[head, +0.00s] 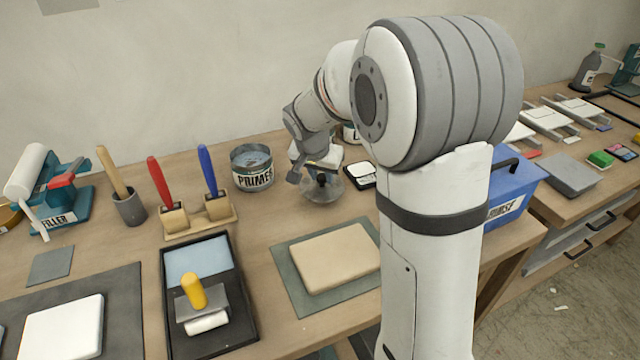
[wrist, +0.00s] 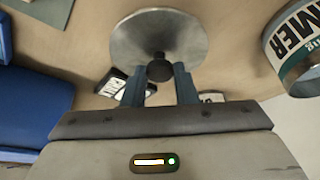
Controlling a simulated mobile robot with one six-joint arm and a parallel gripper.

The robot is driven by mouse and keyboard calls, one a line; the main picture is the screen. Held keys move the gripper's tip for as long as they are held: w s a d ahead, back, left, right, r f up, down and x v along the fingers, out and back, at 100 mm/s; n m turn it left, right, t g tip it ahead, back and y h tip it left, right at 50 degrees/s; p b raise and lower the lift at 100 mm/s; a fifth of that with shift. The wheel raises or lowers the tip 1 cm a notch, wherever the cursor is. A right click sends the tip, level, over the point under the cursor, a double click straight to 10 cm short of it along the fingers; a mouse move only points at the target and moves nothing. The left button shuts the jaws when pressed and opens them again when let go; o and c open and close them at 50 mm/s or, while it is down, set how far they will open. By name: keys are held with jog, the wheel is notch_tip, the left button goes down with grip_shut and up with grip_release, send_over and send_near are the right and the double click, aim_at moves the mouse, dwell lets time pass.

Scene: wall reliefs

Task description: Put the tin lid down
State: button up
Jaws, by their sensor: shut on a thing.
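The tin lid (wrist: 180,38) is a round grey metal disc with a dark knob (wrist: 160,71) at its middle. My gripper (wrist: 160,76) is shut on this knob, with one finger on each side. In the head view the lid (head: 325,193) is right of the primer tin, low over the bench; I cannot tell if it touches the wood. My gripper (head: 318,177) is above it there. The open primer tin (head: 252,168) stands upright with grey-blue contents, and its label shows in the wrist view (wrist: 297,45).
A beige panel on a green mat (head: 283,272) lies in front. A brush holder (head: 197,218) stands left. A blue toolbox (head: 512,185) is on the right, partly behind my arm.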

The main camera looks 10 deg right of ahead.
aim_at(320, 180)
jog(key=shift+f, duration=1.35)
jog(key=shift+f, duration=0.1)
jog(key=shift+f+b, duration=0.1)
jog(key=shift+b, duration=0.2)
jog(key=o, duration=1)
jog(key=shift+r, duration=0.2)
jog(key=shift+a+r+p, duration=0.1)
jog(key=shift+r+p, duration=0.2)
jog(key=v, duration=1.1)
jog(key=s+d+f+n+y, duration=0.1)
jog(key=s+n, duration=0.1)
jog(key=s, duration=0.5)
jog(key=s+d+f+n+g, duration=0.1)
jog(key=s+n, duration=0.1)
jog(key=s, duration=0.6)
jog(key=s+f+n+y, duration=0.1)
jog(key=s+f+n, duration=0.1)
jog(key=s, duration=0.6)
jog(key=shift+s+d+n+y, duration=0.2)
jog(key=shift+d+n+y, duration=0.1)
jog(key=shift+d+n, duration=0.1)
